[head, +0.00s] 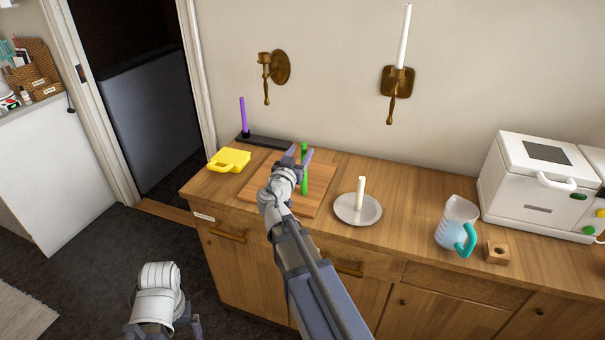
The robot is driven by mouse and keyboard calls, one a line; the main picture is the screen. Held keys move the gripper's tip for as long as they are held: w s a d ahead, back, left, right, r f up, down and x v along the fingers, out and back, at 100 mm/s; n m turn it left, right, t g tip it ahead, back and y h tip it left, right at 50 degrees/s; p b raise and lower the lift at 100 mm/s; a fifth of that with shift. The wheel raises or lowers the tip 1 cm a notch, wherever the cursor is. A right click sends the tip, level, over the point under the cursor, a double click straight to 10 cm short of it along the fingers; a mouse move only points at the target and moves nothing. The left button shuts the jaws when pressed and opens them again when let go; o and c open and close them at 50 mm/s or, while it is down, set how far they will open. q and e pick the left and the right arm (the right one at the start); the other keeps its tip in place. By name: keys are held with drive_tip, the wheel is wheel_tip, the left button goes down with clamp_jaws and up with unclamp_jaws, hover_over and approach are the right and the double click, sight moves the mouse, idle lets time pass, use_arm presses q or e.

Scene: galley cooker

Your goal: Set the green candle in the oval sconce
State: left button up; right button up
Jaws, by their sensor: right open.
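The green candle (304,184) stands upright over the wooden board on the counter, partly hidden by my right gripper. My right gripper (300,154) is open, with its fingers at the candle's upper part; I cannot tell whether they touch it. The oval sconce (281,67) is on the wall at the left, brass, with a rounded backplate and an empty cup. My left arm's wrist shows at the bottom left; only a small part of the left gripper (197,326) shows, and its fingertips are unclear.
A second brass sconce (397,82) with a squarer plate holds a white candle. A purple candle (243,117), yellow object (229,160), wooden board (265,187), cream candle (360,194) on a dish (346,211), jug (455,222), wooden block (497,254) and white appliance (530,205) occupy the counter.

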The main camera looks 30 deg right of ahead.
drive_tip(key=x, duration=0.5)
drive_tip(key=shift+d+f, duration=0.15)
drive_tip(key=shift+d, duration=0.2)
clamp_jaws()
idle(1.2)
